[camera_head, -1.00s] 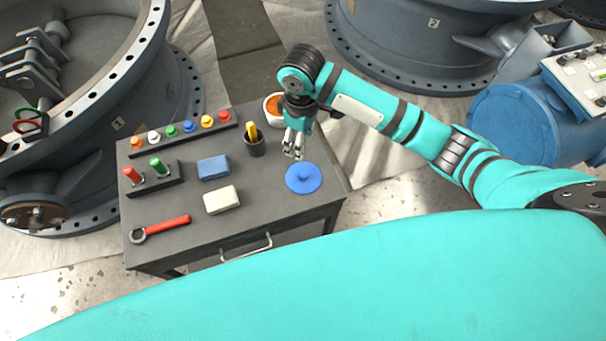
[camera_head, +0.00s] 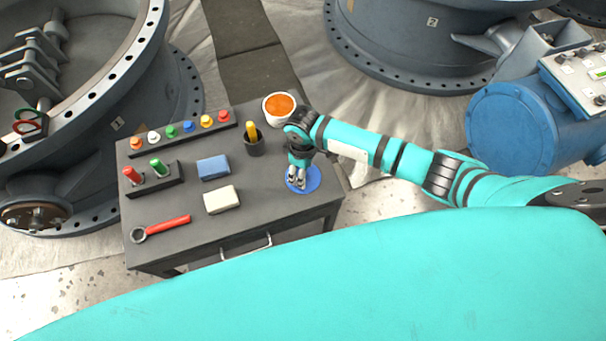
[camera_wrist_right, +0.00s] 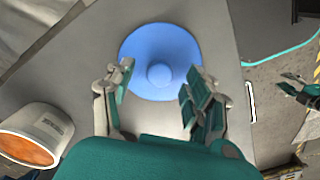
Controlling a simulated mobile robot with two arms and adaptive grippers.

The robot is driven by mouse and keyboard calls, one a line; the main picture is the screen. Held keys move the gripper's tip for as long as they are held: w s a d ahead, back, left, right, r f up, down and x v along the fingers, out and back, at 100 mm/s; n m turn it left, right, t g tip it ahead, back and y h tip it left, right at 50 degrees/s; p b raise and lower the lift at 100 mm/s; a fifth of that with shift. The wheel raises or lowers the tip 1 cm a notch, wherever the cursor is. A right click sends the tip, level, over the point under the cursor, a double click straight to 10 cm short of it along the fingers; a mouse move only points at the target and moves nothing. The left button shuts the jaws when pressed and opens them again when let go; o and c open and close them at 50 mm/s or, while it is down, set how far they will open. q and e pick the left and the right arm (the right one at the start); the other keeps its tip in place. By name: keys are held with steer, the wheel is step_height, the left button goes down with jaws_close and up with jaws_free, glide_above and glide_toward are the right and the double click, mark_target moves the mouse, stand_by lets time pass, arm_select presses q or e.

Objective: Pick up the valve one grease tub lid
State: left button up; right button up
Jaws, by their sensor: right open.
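The blue round lid (camera_head: 313,179) with a central knob lies flat on the right front part of the dark grey cart top. It also shows in the right wrist view (camera_wrist_right: 160,62), its knob facing up. My right gripper (camera_head: 297,184) is just above the lid, hiding its left part in the head view. The grease tub (camera_head: 279,107), white with orange grease inside, stands uncovered at the cart's back right corner.
On the cart top (camera_head: 270,215) stand a dark cup (camera_head: 254,142) with a yellow-handled item, a blue block (camera_head: 213,167), a cream block (camera_head: 221,199), a red-handled wrench (camera_head: 162,229) and a rack of coloured knobs (camera_head: 180,132). Large grey valves (camera_head: 440,45) surround the cart.

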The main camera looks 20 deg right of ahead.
steer(key=shift+f, duration=0.45)
steer(key=c, duration=0.9)
steer(key=shift+c, duration=0.2)
steer(key=shift+r, duration=0.2)
